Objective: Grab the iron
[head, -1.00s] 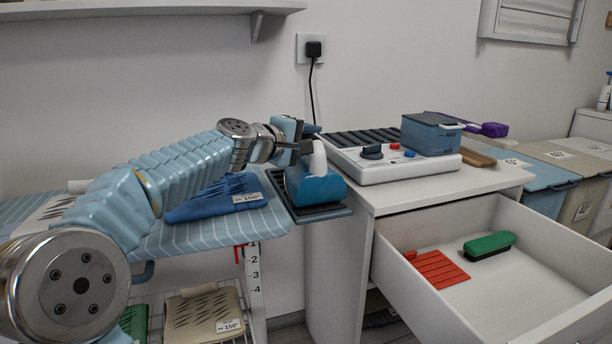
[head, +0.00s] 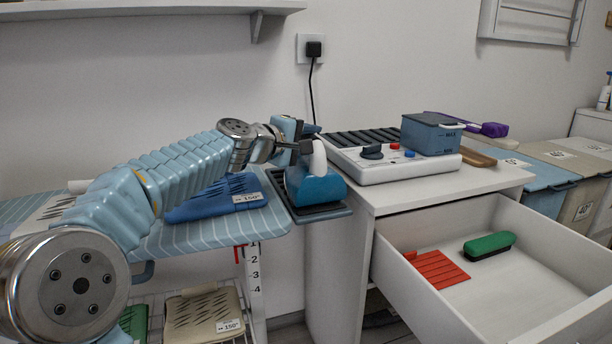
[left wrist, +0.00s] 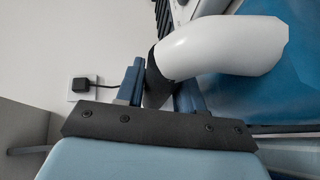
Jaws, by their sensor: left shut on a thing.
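The iron (head: 318,187) has a blue body and a white handle. It stands on a dark rest plate (head: 328,213) at the right end of the ironing board. My left gripper (head: 303,147) is at the top of the iron, shut on its handle. In the left wrist view the handle (left wrist: 220,48) curves away from between the fingers of the left gripper (left wrist: 158,88), which grip its dark end. The blue body (left wrist: 290,80) shows behind it. My right gripper is not in view.
The striped ironing board (head: 215,232) holds a folded blue cloth (head: 215,199). To the right, a white cabinet (head: 400,198) carries a control base (head: 392,165) and a blue tank (head: 431,135). Its open drawer (head: 540,262) holds a green brush (head: 489,245) and a red mat (head: 436,269).

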